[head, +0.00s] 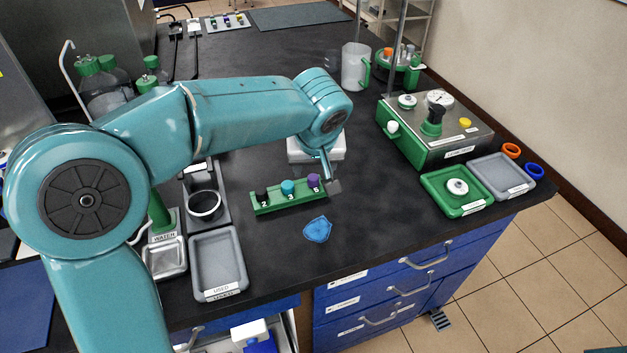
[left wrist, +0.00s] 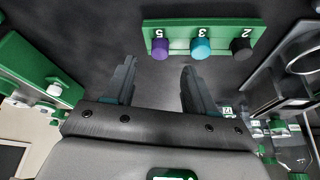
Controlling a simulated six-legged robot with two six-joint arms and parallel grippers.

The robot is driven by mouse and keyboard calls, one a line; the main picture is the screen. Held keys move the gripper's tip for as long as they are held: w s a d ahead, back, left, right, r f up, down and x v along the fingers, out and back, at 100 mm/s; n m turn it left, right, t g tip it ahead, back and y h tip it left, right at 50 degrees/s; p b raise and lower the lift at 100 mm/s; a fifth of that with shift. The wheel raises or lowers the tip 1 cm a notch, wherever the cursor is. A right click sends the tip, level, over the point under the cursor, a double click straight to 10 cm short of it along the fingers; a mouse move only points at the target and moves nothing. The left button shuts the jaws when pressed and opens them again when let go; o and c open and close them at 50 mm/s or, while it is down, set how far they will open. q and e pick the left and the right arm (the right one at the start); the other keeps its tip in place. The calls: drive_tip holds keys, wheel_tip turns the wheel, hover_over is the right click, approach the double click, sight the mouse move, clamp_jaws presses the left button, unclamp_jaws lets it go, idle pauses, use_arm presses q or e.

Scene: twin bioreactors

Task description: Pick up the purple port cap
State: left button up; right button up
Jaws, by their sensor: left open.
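The purple port cap (head: 313,180) sits at the right end of a green rack (head: 290,203) on the black bench. A teal cap (head: 288,186) is in the middle and a black cap (head: 262,196) at the left end. In the left wrist view the purple cap (left wrist: 160,48) is beside the number 5, just beyond the fingers. My left gripper (head: 333,184) is just right of the purple cap, partly hidden by its own wrist. In the wrist view its two fingers (left wrist: 158,78) are apart with nothing between them. My right gripper is not in view.
Left stand a grey tray (head: 219,265) and a holder with a ring (head: 204,205). Right are a green instrument box (head: 440,130), a green tray (head: 456,208) and a grey tray (head: 502,176).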

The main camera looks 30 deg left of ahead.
sight(313, 177)
use_arm(q)
drive_tip(key=x, duration=0.5)
drive_tip(key=shift+f, duration=0.15)
clamp_jaws()
